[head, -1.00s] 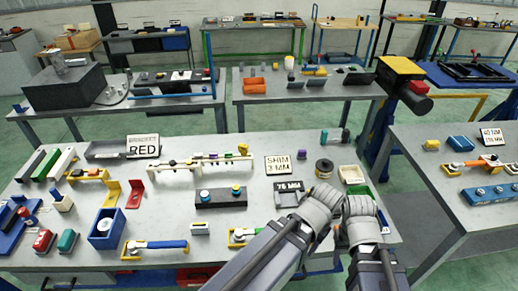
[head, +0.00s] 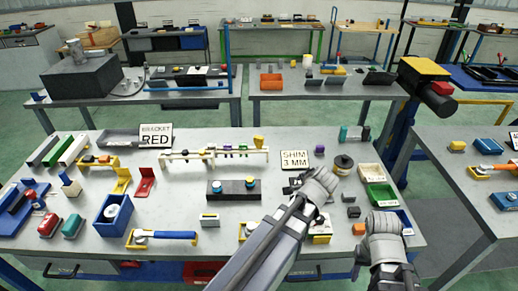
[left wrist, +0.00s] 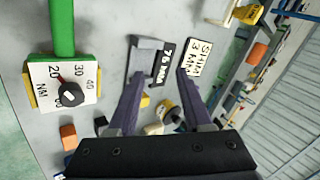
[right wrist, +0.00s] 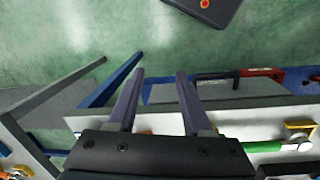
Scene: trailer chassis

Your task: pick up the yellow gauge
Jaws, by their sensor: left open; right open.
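A small upright yellow piece (head: 258,142), probably the yellow gauge, stands at the right end of the white rack (head: 205,155) in the head view. Several smaller coloured pieces sit along the rack. My left gripper (head: 320,186) is right of the rack and nearer me; its fingers are hard to make out there. The left wrist view shows it (left wrist: 160,76) open and empty, with a grey block (left wrist: 146,44) and a 75 MM tag beyond the fingers. My right gripper (head: 383,237) is at the table's front right. The right wrist view shows it (right wrist: 160,75) open and empty, facing the floor.
A SHIM 3 MM sign (head: 295,159), a spool (head: 343,163) and a purple piece (head: 319,149) lie near the left hand. A dark block (head: 232,189) with knobs is in front of the rack. A green tray (head: 381,195) is at right. Bare table lies between rack and block.

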